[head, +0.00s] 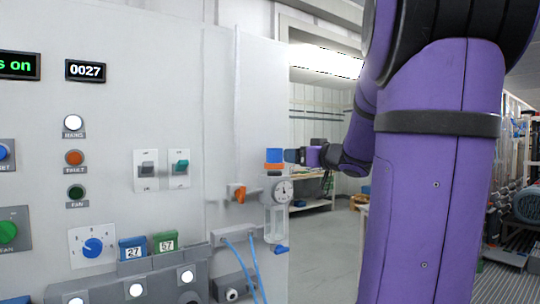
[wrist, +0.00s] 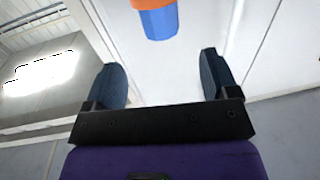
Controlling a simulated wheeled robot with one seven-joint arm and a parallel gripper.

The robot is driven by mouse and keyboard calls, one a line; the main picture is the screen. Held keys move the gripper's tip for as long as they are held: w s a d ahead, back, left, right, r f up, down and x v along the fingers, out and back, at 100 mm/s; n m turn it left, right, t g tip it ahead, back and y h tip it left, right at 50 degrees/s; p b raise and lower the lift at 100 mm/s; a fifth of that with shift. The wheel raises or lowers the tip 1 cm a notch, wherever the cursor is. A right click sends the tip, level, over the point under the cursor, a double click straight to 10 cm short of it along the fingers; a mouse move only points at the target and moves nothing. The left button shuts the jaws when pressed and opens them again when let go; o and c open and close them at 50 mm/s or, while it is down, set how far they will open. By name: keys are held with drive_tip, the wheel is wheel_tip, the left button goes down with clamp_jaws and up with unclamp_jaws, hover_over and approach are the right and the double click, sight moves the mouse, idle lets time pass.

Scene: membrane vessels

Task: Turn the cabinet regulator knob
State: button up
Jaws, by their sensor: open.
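The regulator knob (head: 274,155) is a blue cap above an orange ring, at the right edge of the cabinet front (head: 225,120) in the head view. A round gauge (head: 282,190) and a clear bowl sit below it. My gripper (head: 293,156) is just right of the knob, at about its height. In the wrist view the blue knob (wrist: 160,23) with its orange ring lies beyond the fingertips, roughly centred between them. My gripper (wrist: 159,65) is open, with nothing between its fingers. The ring is cut off by the upper picture edge there.
An orange valve handle (head: 237,192) sticks out left of the gauge. Blue hoses (head: 248,268) hang below. A blue dial (head: 93,246), switches and lamps are farther left on the panel. Open floor and a workbench lie behind, right of the cabinet.

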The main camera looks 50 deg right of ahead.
sight(280, 154)
drive_tip(key=w, duration=0.7)
drive_tip(key=w+d, duration=0.1)
drive_tip(key=w, duration=0.2)
drive_tip(key=shift+w+d, duration=0.1)
drive_tip(key=shift+w, duration=0.2)
drive_tip(key=c, duration=0.9)
